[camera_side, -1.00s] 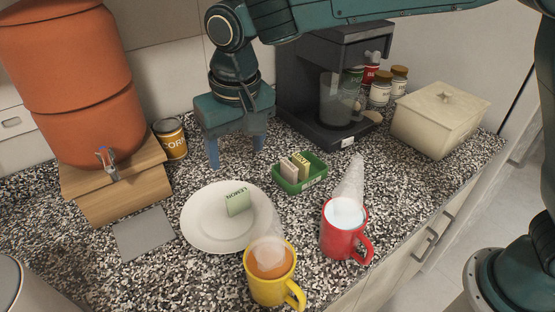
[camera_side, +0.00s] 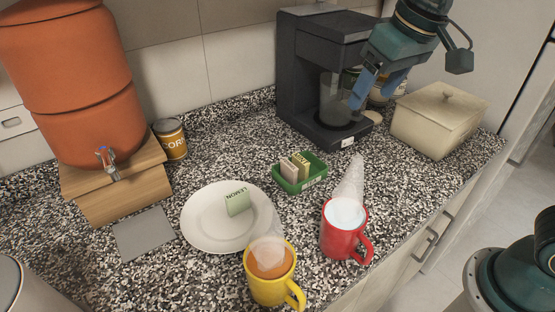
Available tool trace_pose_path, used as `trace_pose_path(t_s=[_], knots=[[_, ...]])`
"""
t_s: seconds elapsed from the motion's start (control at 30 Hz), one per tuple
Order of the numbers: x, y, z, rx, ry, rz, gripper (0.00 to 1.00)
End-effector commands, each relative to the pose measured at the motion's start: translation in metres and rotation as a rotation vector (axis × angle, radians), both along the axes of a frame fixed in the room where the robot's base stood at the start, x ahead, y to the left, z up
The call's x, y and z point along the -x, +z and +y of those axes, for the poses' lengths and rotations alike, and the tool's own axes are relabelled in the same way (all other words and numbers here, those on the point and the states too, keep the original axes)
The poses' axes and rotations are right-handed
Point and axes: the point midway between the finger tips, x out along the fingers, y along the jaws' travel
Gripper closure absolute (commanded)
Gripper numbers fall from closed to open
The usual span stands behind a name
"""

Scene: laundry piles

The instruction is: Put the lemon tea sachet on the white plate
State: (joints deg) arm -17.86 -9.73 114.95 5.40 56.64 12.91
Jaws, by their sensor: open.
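The lemon tea sachet (camera_side: 238,203) is a pale green packet with the word LEMON, shown upside down. My gripper (camera_side: 368,98) is open and empty, high at the upper right in front of the coffee machine, well away from the plate. Its blue fingers point down and to the left.
A green tray (camera_side: 288,186) holds other sachets right of the plate. A steaming yellow mug (camera_side: 262,291) and red mug (camera_side: 336,243) stand at the front. A coffee machine (camera_side: 300,75), lidded box (camera_side: 440,120), coffee tin (camera_side: 172,140) and orange dispenser (camera_side: 75,80) stand behind.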

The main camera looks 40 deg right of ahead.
Motion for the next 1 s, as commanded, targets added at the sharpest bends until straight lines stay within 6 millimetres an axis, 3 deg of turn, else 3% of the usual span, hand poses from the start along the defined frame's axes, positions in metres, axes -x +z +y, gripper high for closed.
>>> trace_pose_path(t_s=[0.1,0.3,0.6,0.8,1.0], knots=[[0.026,0.002,-0.024,0.000,-0.007,-0.033,0.34],[0.069,-0.003,-0.054,0.008,-0.009,-0.082,0.34],[0.127,-0.025,-0.082,0.032,-0.013,-0.151,0.34],[0.145,-0.036,-0.088,0.043,-0.011,-0.174,0.34],[0.148,-0.038,-0.088,0.045,-0.011,-0.176,0.34]])
